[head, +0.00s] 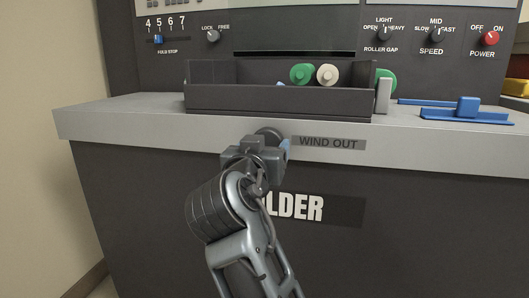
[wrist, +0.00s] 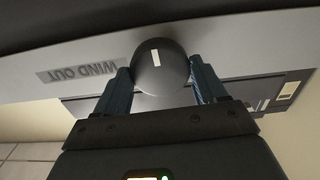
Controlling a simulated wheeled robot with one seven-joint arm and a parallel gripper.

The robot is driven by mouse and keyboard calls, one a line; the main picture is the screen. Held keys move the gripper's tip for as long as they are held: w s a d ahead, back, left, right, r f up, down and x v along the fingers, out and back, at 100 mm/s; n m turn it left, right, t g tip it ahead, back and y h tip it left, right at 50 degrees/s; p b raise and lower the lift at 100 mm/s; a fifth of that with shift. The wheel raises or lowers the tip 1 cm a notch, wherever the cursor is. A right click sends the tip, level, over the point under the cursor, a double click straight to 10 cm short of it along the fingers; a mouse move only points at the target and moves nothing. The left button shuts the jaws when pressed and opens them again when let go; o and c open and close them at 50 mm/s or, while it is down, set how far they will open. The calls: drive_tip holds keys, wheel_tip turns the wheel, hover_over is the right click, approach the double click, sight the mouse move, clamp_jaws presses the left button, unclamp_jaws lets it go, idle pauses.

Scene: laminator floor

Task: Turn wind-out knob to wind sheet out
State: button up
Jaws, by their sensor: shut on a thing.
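The wind-out knob (wrist: 160,68) is a dark round knob with a white mark line, on the light front edge of the machine beside the WIND OUT label (head: 328,143). In the wrist view my gripper (wrist: 161,84) has one blue-padded finger on each side of the knob, shut on it. The white line is slightly tilted from vertical in that view. In the head view the knob (head: 270,132) is mostly hidden behind my gripper (head: 275,146). No sheet can be made out in either view.
A dark open tray (head: 280,100) sits on the ledge above the knob, with green (head: 301,74) and cream (head: 327,75) round parts at it. A blue guide (head: 467,108) lies at right. The panel behind carries several knobs, including red POWER (head: 491,38).

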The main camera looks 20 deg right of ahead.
drive_tip(key=shift+f, duration=0.1)
drive_tip(key=o, duration=1.1)
drive_tip(key=shift+c, duration=0.2)
drive_tip(key=p+v, duration=0.1)
drive_tip(key=v, duration=0.6)
drive_tip(key=shift+s+a+p, duration=0.25)
drive_tip(key=shift+s+p, duration=0.05)
drive_tip(key=shift+p, duration=0.1)
